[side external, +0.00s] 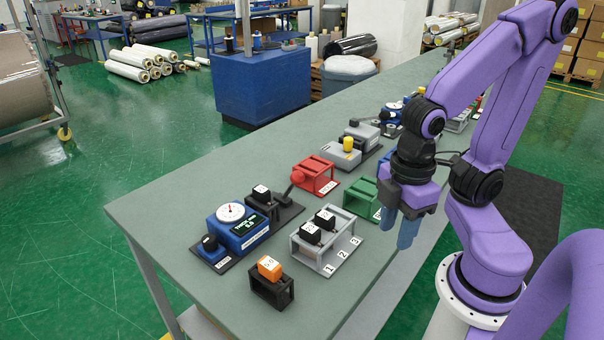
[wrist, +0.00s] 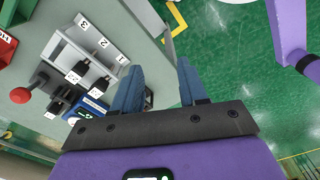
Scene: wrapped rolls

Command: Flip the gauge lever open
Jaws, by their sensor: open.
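The blue gauge (side external: 237,227) has a white dial and a small green-lit display, and stands on a black base near the front left of the bench. A black lever (side external: 287,192) sticks up at a tilt on the same base, beside a black holder with a white-labelled block. My gripper (side external: 398,225) hangs to the right of the gauge, well apart from it, near the bench's right edge. Its blue fingers are apart and empty in the wrist view (wrist: 158,82).
A grey rack (side external: 327,258) numbered 1, 2, 3 holds black blocks between gauge and gripper. An orange-topped block sits in a black holder (side external: 272,288) in front. Red (side external: 316,175) and green (side external: 361,198) fixtures stand behind. The bench's left side (side external: 160,210) is clear.

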